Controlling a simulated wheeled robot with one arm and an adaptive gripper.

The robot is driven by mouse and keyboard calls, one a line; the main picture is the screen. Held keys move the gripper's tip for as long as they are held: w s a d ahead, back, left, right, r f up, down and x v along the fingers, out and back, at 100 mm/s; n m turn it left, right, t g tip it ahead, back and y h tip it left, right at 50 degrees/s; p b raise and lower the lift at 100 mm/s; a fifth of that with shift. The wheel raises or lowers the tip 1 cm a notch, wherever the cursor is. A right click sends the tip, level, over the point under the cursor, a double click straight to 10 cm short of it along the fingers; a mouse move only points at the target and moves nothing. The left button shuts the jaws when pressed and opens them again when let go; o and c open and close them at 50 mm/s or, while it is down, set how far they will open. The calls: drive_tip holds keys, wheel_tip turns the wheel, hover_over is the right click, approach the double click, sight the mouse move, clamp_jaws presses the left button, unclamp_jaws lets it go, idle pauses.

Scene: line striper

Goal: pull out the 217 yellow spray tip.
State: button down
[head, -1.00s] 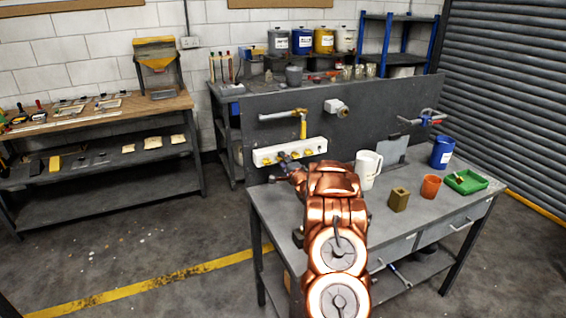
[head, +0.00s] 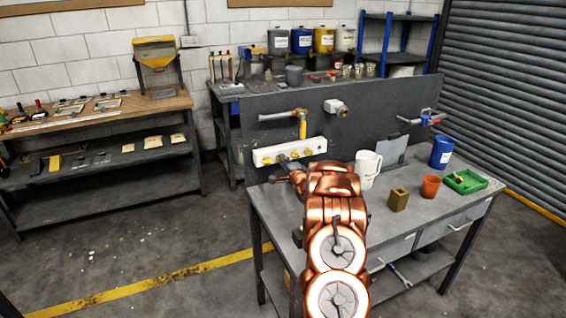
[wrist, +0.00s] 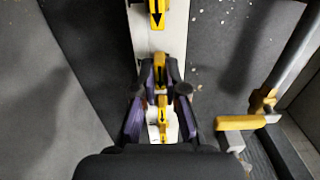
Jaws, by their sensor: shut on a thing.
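A white rack (head: 262,153) on the dark upright panel holds several yellow spray tips, and it also shows in the wrist view (wrist: 175,38). My gripper (wrist: 160,103) is at the rack, its dark and purple fingers on either side of a yellow tip (wrist: 160,76) with a black arrow. It is shut on this tip, which appears in line with the rack. Another yellow tip (wrist: 157,12) sits farther up the rack, and more yellow parts lie lower between the fingers. No number can be read on the tips. My arm hides part of the gripper in the head view.
A pipe with a yellow handle (wrist: 240,123) stands right of my gripper in the wrist view. On the bench are a white jug (head: 368,168), a brass block (head: 398,200), an orange cup (head: 430,186), a green tray (head: 483,185) and a blue can (head: 442,152).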

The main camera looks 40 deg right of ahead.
drive_tip(key=shift+s+a, duration=0.2)
drive_tip(key=shift+s, duration=0.5)
idle(0.6)
drive_tip(key=shift+v, duration=2.3)
